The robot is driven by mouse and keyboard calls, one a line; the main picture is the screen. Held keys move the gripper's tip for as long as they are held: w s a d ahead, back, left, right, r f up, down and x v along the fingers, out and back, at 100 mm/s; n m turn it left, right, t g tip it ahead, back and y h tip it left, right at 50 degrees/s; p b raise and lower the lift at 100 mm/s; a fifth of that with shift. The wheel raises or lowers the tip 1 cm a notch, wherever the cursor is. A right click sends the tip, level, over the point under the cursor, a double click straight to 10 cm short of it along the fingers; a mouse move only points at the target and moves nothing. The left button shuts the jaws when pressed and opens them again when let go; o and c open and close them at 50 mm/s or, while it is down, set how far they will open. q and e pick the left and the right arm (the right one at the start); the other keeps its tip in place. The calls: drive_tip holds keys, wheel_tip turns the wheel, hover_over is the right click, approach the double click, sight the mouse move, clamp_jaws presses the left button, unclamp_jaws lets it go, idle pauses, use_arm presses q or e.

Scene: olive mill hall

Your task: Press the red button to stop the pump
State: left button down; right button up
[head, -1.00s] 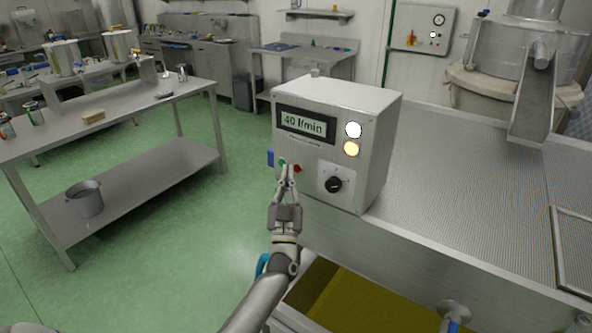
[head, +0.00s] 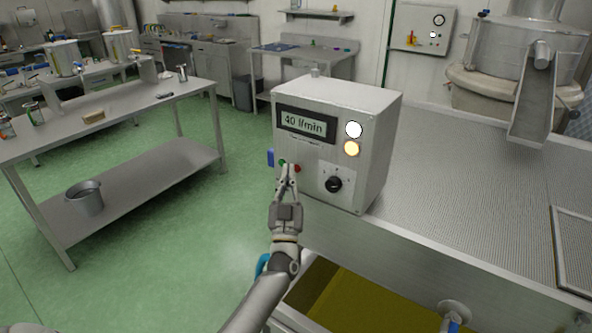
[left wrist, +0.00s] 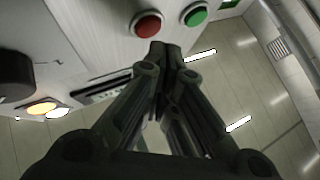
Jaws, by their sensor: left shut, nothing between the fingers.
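The pump control box (head: 315,180) stands on the steel machine, its display reading 40 l/min. The red button (head: 297,169) sits on its front with the green button (head: 282,162) to its left. In the left wrist view the red button (left wrist: 146,25) and green button (left wrist: 195,14) are near the fingertips. My left gripper (head: 288,168) is shut and empty, its tips in front of the panel close to the red button. The red button is not covered in the wrist view. I cannot tell if the tips touch the panel. My right gripper is not in view.
The box also has a black knob (head: 334,184), a white lamp (head: 353,129) and a lit amber lamp (head: 351,148). A steel table (head: 150,115) stands at the left. Green floor (head: 215,220) is free between table and machine.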

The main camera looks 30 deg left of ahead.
use_arm(q)
drive_tip(key=shift+w, duration=0.3)
drive_tip(key=shift+w+d+b, duration=0.1)
drive_tip(key=shift+w+b, duration=0.25)
idle(0.6)
drive_tip(key=shift+s, duration=0.15)
drive_tip(key=shift+s+p, duration=0.55)
drive_tip(key=shift+s, duration=0.1)
drive_tip(key=s+p, duration=0.2)
drive_tip(key=s, duration=0.1)
drive_tip(key=s+p, duration=0.1)
drive_tip(key=s, duration=0.1)
drive_tip(key=shift+a, duration=0.25)
